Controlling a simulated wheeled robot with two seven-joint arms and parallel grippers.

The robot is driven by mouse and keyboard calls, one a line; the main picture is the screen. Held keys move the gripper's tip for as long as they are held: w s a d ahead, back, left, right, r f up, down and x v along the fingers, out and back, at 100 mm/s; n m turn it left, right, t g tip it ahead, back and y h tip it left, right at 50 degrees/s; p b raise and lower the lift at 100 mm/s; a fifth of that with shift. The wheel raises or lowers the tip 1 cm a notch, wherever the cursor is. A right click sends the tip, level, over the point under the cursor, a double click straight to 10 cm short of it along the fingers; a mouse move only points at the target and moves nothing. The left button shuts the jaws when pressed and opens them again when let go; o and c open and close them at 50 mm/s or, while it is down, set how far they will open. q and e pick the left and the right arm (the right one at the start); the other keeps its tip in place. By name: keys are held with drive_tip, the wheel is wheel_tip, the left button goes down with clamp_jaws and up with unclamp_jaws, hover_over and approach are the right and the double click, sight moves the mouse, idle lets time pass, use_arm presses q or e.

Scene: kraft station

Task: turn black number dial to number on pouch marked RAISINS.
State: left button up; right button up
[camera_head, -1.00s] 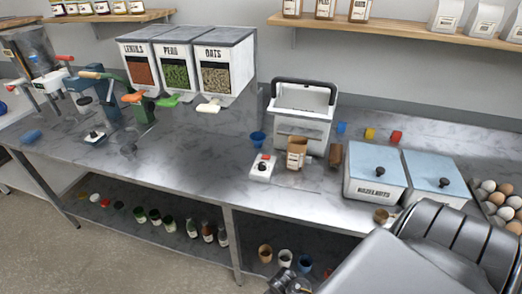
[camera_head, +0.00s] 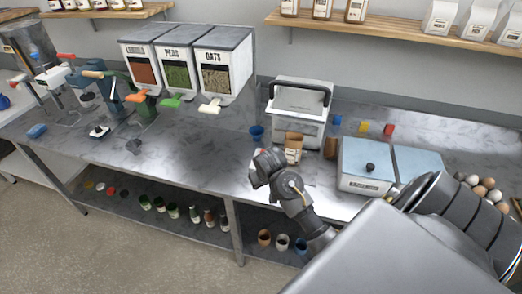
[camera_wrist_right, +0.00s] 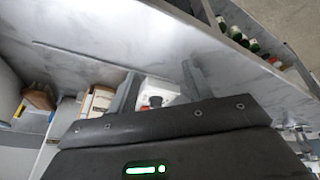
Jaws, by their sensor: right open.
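The black number dial (camera_wrist_right: 155,101) sits on a small white box (camera_wrist_right: 158,87) in the right wrist view. In the head view my right arm covers most of that box, and the dial is hidden. My right gripper (camera_wrist_right: 157,78) is open, with one finger on each side of the box and nothing held; I cannot tell whether they touch it. A brown kraft pouch with a white label (camera_head: 293,148) stands just behind the gripper on the counter. It also shows in the right wrist view (camera_wrist_right: 97,101). Its lettering is not legible. My left gripper is not in view.
Grain dispensers (camera_head: 185,60) stand at the back left. The counter's middle left is clear.

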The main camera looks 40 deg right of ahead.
drive_tip(key=w+d+r+m, duration=0.3)
drive_tip(key=w+d+r, duration=0.2)
drive_tip(key=w+r, duration=0.35)
drive_tip(key=p+x, duration=0.1)
drive_tip(key=x, duration=0.2)
drive_tip(key=p+x, duration=0.1)
drive_tip(key=x, duration=0.2)
drive_tip(key=p+x, duration=0.1)
drive_tip(key=x, duration=0.3)
drive_tip(key=shift+s+d+f, duration=0.2)
drive_tip(key=shift+s, duration=0.15)
drive_tip(key=c, duration=1)
